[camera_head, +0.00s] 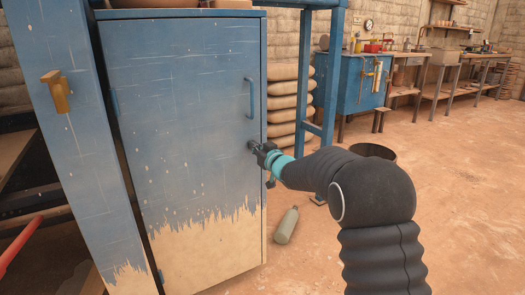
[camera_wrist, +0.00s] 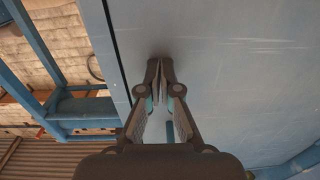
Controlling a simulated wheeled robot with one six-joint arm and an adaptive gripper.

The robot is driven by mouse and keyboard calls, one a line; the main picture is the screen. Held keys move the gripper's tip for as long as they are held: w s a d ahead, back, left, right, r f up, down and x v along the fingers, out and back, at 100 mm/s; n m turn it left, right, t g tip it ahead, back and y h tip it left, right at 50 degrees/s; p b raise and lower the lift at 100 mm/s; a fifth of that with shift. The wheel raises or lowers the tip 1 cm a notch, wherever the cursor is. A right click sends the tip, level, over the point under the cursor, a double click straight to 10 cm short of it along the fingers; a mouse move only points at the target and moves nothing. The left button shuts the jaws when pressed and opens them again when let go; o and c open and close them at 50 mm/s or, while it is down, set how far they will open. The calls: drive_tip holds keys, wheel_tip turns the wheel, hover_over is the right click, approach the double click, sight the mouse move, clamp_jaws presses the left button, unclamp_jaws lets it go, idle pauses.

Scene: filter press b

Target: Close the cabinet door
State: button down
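The cabinet door (camera_head: 185,120) is blue with worn, bare paint along its bottom. Its hinges show on the left and a blue bar handle (camera_head: 250,98) on the right. Its top edge lies close under the cabinet top (camera_head: 180,14); I cannot tell whether a small gap remains at the right edge. My gripper (camera_head: 252,147) is at the door's front face near the right edge, below the handle. In the wrist view my gripper (camera_wrist: 160,72) has its fingertips together, at or very near the door face (camera_wrist: 225,60), with nothing seen between them.
A blue post with a yellow handle (camera_head: 58,92) stands left of the door. Stacked sacks (camera_head: 290,100) and a blue frame (camera_head: 330,100) stand to the right. A grey-green bottle (camera_head: 287,226) lies on the floor near the door.

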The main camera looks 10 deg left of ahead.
drive_tip(key=shift+a+r, duration=0.2)
drive_tip(key=shift+a, duration=0.1)
